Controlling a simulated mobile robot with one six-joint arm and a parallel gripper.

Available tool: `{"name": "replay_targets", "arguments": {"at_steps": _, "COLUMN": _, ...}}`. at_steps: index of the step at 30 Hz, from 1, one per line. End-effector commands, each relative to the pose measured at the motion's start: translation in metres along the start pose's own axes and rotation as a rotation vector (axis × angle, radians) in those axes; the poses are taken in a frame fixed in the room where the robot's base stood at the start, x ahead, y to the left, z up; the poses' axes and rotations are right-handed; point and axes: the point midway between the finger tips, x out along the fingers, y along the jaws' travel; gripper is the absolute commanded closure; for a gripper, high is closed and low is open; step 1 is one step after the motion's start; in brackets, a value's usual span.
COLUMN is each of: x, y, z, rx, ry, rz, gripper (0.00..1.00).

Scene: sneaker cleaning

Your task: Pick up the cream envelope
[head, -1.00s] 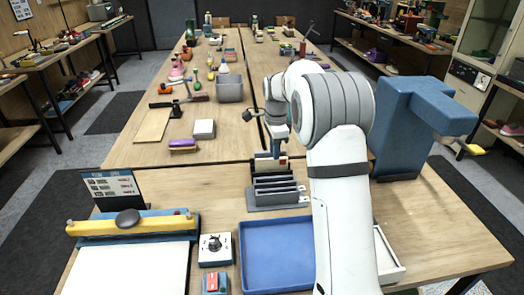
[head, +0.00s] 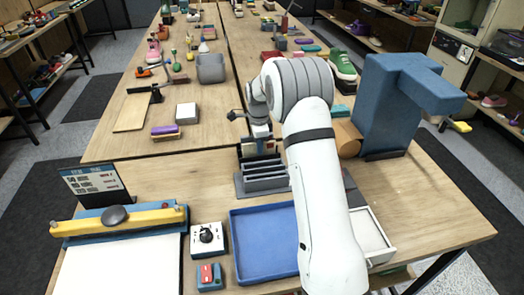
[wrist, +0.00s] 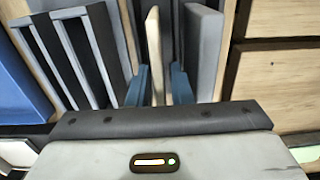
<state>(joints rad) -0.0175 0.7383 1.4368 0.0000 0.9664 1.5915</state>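The cream envelope (wrist: 154,50) stands on edge in a slot of a grey rack; the wrist view shows it as a thin upright strip. My gripper (wrist: 160,78) is down at the rack, with one blue finger on each side of the envelope. The gaps between fingers and envelope are very small, and I cannot tell whether both fingers press on it. The grey rack (head: 262,180) stands on the near table.
Grey dividers (wrist: 203,45) stand close on both sides of my fingers. A blue tray (head: 250,215) lies in front of the rack, with a white dial box (head: 208,238) to its left. A large blue block-shaped stand (head: 385,110) rises to the right of my arm.

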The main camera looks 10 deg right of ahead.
Motion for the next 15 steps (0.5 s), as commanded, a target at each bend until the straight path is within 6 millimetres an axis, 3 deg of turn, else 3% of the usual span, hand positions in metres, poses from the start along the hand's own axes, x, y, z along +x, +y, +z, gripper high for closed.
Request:
{"name": "replay_targets", "arguments": {"at_steps": 5, "x": 0.0, "y": 0.0, "z": 0.0007, "rx": -0.001, "ry": 0.0, "rz": 0.0, "gripper": 0.82}}
{"name": "replay_targets", "arguments": {"at_steps": 12, "x": -0.0003, "y": 0.0, "z": 0.0009, "rx": -0.002, "ry": 0.0, "rz": 0.0, "gripper": 1.0}}
{"name": "replay_targets", "arguments": {"at_steps": 15, "x": -0.0003, "y": 0.0, "z": 0.001, "rx": -0.002, "ry": 0.0, "rz": 0.0, "gripper": 1.0}}
